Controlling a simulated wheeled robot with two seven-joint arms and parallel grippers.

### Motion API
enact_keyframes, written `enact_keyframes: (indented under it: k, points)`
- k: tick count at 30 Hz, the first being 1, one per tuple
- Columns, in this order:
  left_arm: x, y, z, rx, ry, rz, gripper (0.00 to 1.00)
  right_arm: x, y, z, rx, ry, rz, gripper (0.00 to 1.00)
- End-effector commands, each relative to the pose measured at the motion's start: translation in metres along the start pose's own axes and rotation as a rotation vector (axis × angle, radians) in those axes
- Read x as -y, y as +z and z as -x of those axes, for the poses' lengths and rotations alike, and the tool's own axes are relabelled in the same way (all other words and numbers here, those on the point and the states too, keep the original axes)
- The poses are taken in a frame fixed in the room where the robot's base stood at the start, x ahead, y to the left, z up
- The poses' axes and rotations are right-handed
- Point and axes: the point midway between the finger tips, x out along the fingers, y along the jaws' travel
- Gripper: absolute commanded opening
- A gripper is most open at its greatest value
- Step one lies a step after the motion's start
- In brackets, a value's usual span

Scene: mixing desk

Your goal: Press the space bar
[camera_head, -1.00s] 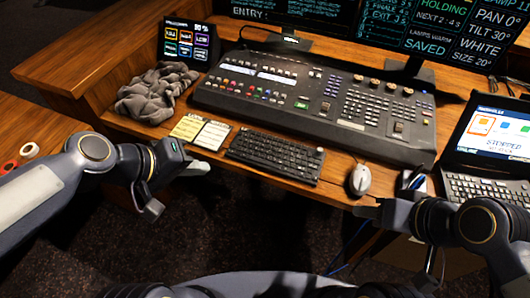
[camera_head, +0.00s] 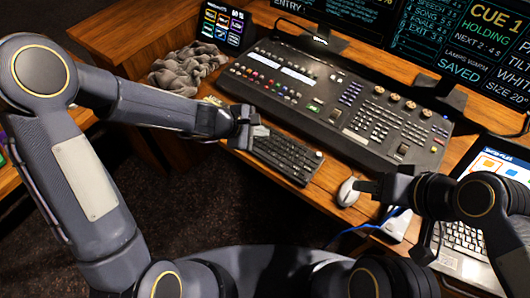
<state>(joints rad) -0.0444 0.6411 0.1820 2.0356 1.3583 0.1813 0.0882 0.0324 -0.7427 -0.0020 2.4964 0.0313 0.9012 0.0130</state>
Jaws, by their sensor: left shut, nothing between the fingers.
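The dark keyboard (camera_head: 287,157) lies on the wooden desk in front of the mixing console. Its keys are small, and I cannot pick out the space bar for certain. My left gripper (camera_head: 262,131) is shut and empty. It is at the keyboard's left end and hides part of that end; I cannot tell whether it touches the keys. My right gripper (camera_head: 362,186) is beside the white mouse (camera_head: 347,193), right of the keyboard. Whether its fingers are open or shut is unclear.
The mixing console (camera_head: 335,112) stands behind the keyboard. A laptop (camera_head: 465,238) is at the right. Dark floor shows in front of the desk.

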Motion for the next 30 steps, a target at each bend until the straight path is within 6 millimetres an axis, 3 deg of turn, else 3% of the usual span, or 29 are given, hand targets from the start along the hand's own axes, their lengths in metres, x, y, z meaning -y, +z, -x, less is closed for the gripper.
enact_keyframes:
  k: [13,30]
  points:
    - [0.006,-0.006,-0.008,0.001,0.000,-0.001,0.00,-0.004,0.005,-0.010,0.000,0.000,0.000,0.40]
    - [0.043,-0.043,-0.059,0.001,0.001,-0.002,0.00,-0.031,0.034,-0.068,0.000,0.000,0.000,0.40]
